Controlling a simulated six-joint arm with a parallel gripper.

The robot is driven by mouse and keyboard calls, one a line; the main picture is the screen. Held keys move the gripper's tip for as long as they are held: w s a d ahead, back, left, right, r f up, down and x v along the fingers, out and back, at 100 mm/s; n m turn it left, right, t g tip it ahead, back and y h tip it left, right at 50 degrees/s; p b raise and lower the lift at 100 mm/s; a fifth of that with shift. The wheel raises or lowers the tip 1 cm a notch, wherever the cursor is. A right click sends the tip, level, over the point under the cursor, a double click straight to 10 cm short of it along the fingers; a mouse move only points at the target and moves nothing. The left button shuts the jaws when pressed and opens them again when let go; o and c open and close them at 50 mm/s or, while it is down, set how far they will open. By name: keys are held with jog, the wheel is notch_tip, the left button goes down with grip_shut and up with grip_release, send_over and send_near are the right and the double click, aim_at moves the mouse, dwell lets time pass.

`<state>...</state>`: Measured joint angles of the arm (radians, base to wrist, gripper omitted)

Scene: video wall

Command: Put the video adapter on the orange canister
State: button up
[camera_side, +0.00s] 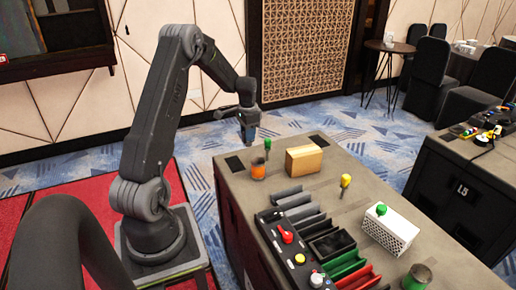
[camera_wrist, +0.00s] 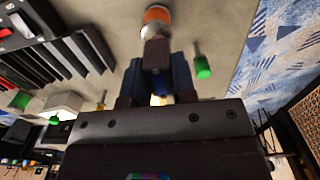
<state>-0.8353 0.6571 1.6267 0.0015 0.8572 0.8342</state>
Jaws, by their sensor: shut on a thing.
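The orange canister (camera_side: 258,171) stands near the far left corner of the table. It also shows at the top of the wrist view (camera_wrist: 157,14). My gripper (camera_side: 247,128) is above the table's far left edge, higher than the canister and slightly left of it. In the wrist view my gripper (camera_wrist: 157,80) is shut on a small dark block, which I take to be the video adapter (camera_wrist: 157,54). The block is seen just below the canister in that picture and partly overlaps its lower edge. Contact between them cannot be told there; in the side view they look apart.
A green-handled tool (camera_side: 267,145) stands close behind the canister. A tan box (camera_side: 304,160) is to its right. Dark slotted trays (camera_side: 300,210), a yellow-topped tool (camera_side: 345,182), a white perforated box (camera_side: 390,231) and a red-knobbed control panel (camera_side: 287,238) fill the nearer table.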

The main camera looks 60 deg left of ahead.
jog(key=shift+w+d+f, duration=0.2)
jog(key=shift+w+f, duration=0.35)
jog(key=shift+f, duration=0.45)
jog(key=shift+w+d+f, duration=0.2)
jog(key=shift+w+f, duration=0.35)
jog(key=shift+f, duration=0.5)
jog(key=shift+w+d+f, duration=0.2)
jog(key=shift+w+f, duration=0.35)
jog(key=shift+f, duration=0.45)
jog(key=shift+f, duration=0.15)
jog(key=o, duration=0.9)
